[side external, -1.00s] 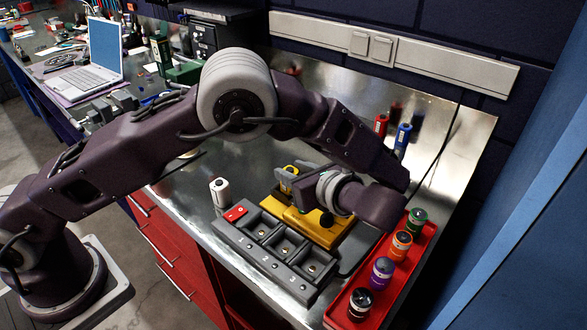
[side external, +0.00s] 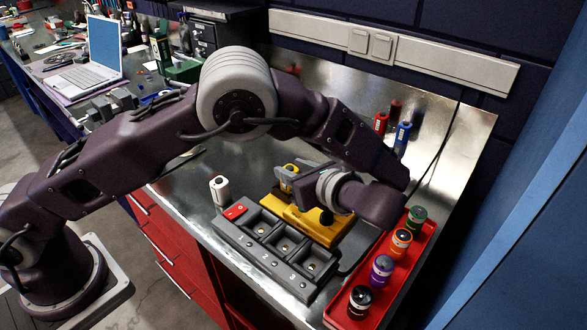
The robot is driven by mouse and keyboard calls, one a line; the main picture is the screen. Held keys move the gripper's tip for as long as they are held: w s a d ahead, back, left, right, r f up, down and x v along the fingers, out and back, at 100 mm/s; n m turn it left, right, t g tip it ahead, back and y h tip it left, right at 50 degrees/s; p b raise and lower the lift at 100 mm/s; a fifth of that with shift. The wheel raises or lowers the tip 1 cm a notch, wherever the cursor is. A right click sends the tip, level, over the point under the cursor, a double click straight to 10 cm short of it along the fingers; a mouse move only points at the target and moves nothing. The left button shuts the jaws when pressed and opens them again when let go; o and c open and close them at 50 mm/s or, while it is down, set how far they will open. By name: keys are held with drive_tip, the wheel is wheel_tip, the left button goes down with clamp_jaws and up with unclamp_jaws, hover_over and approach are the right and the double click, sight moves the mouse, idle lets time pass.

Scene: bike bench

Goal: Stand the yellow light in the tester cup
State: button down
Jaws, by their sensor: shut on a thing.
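My gripper (side external: 287,177) is seen from the side above the left end of a yellow block (side external: 323,235). It is shut on a small yellow thing, which looks like the yellow light (side external: 288,169). The jaws cover most of it, so its tilt and any contact below are unclear. A dark round part shows on the yellow block under my wrist. I cannot tell whether it is the tester cup; no other cup shows clearly.
A grey rack (side external: 257,257) with open bays and a red switch stands in front. A white cylinder (side external: 219,189) is at its left. A red tray (side external: 338,313) with several coloured lights lies at the right. A red (side external: 380,123) and a blue cylinder (side external: 402,135) stand behind.

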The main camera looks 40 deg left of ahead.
drive_tip(key=shift+f, duration=0.55)
drive_tip(key=c, duration=1.3)
unclamp_jaws()
drive_tip(key=shift+d, duration=0.1)
drive_tip(key=shift+v, duration=5.4)
drive_tip(key=shift+r, duration=0.1)
